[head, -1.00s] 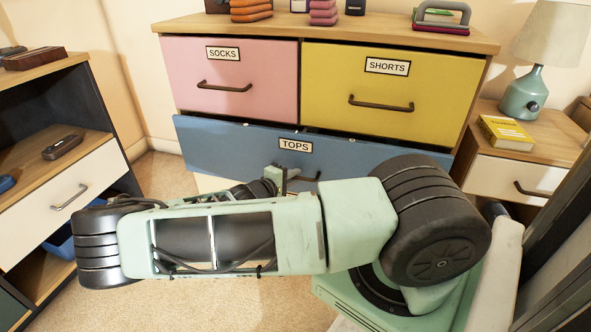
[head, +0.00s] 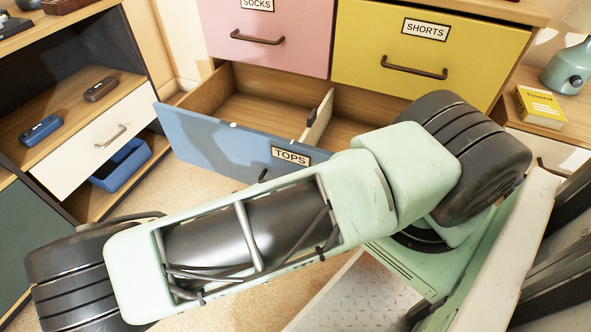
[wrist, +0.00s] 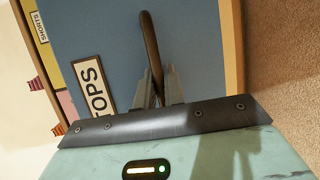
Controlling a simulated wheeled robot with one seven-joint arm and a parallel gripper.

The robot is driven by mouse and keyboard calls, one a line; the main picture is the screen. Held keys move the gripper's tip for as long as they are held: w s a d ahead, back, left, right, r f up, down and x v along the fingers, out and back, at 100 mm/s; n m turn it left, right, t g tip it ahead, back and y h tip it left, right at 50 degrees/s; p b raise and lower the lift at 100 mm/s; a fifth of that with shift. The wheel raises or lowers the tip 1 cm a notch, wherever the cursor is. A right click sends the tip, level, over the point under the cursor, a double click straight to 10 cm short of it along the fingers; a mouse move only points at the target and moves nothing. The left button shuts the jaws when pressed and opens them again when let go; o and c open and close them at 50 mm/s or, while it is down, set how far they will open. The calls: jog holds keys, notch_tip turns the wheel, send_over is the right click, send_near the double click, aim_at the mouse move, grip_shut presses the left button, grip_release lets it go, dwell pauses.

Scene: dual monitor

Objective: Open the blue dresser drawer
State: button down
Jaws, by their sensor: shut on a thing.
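The blue drawer (head: 215,142), labelled TOPS, is pulled well out of the dresser in the head view. Its wooden inside and a divider show, and it looks empty where visible. My arm covers its right part. In the wrist view the blue drawer front (wrist: 112,35) fills the upper middle, with its dark bar handle (wrist: 150,45) running up the picture. My gripper (wrist: 157,82) is shut on the handle, its two fingers on either side of it. In the head view the gripper is hidden behind my arm.
The pink drawer (head: 268,62) and yellow drawer (head: 425,82) above are shut. A shelf unit with a white drawer (head: 95,140) stands at left. A nightstand with a yellow book (head: 540,107) and a lamp (head: 568,70) is at right. Some carpet (head: 200,190) is clear.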

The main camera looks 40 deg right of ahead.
jog(key=shift+s+a, duration=0.3)
jog(key=shift+a, duration=0.45)
jog(key=shift+s+a, duration=0.25)
jog(key=shift+a, duration=0.5)
jog(key=c, duration=1.5)
grip_release()
jog(key=a+r+p, duration=0.2)
jog(key=a+r, duration=0.1)
jog(key=a, duration=1.4)
jog(key=shift+r, duration=0.15)
